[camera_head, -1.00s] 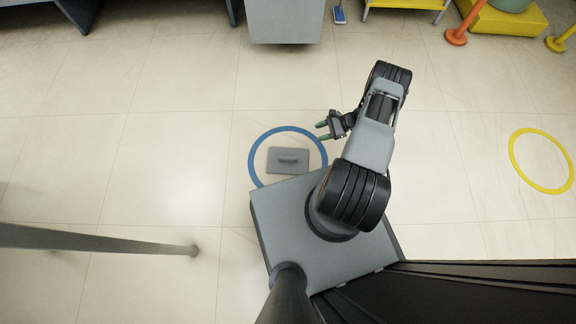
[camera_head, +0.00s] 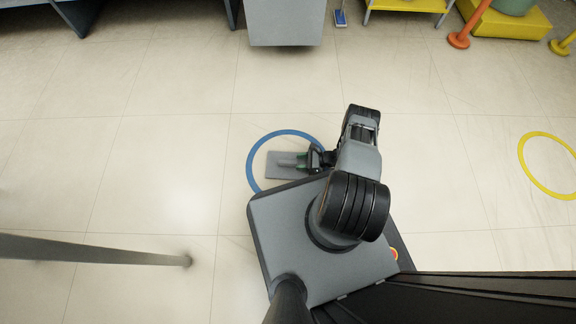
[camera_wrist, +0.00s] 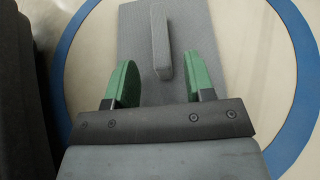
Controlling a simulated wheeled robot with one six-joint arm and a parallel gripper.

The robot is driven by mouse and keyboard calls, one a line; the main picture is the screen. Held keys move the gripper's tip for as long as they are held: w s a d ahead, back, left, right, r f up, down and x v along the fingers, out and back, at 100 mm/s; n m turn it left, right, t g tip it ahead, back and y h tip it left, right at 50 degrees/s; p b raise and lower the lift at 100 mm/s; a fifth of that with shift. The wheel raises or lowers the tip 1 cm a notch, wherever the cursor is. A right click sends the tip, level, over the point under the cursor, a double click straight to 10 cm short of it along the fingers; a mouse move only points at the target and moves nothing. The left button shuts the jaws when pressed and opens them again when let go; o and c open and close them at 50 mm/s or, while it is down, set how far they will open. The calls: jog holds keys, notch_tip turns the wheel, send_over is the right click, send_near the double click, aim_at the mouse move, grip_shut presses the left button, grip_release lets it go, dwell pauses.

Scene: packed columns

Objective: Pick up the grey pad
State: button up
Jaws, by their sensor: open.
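The grey pad (camera_head: 281,172) is a flat rectangular plate lying on the floor inside a blue ring (camera_head: 254,150). It has a raised bar-shaped handle (camera_wrist: 160,42), which shows between the fingers in the wrist view. My gripper (camera_head: 303,161) reaches over the pad's right part from the right. In the wrist view my gripper (camera_wrist: 163,82) is open, with one green finger on each side of the handle's near end. The handle lies nearer the left finger, with a gap on both sides. The height of the fingers above the plate is hard to tell.
A thin grey post or rail (camera_head: 110,254) crosses the lower left. A grey cabinet (camera_head: 285,25) stands at the back. An orange post (camera_head: 459,40), a yellow block (camera_head: 515,25) and a yellow ring (camera_head: 525,165) are to the right. The floor left of the pad is clear.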

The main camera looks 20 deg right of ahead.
aim_at(293, 162)
jog(key=shift+b+x, duration=0.9)
jog(key=shift+x, duration=1.8)
jog(key=shift+w+r, duration=0.1)
jog(key=shift+r, duration=0.05)
jog(key=shift+c, duration=0.2)
grip_shut()
